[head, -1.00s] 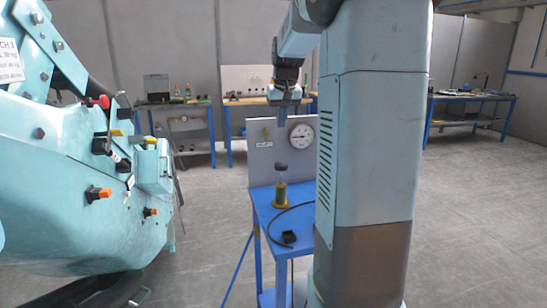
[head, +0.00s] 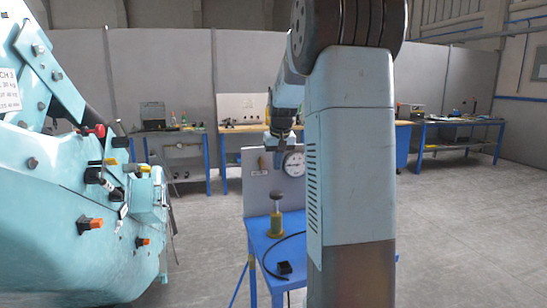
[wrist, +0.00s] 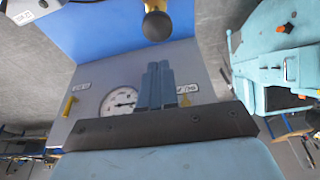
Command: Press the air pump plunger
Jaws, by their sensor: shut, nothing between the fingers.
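The air pump (head: 276,225) stands upright on a blue table. It has a yellow body, a thin rod and a dark round plunger knob (head: 276,195) on top. In the wrist view the knob (wrist: 157,26) shows at the top edge, apart from my fingers. My gripper (head: 278,161) is shut and empty, pointing down above the knob with a gap between them. Its two blue-grey fingers (wrist: 155,82) lie together in the wrist view. The lower part of the pump is mostly hidden in the wrist view.
A grey panel with a round gauge (head: 293,164) stands behind the pump; the gauge (wrist: 119,102) is near my fingers in the wrist view. A black hose (head: 270,262) and small black block (head: 284,267) lie on the blue table (head: 262,240). A large teal coaster machine (head: 70,220) fills the left.

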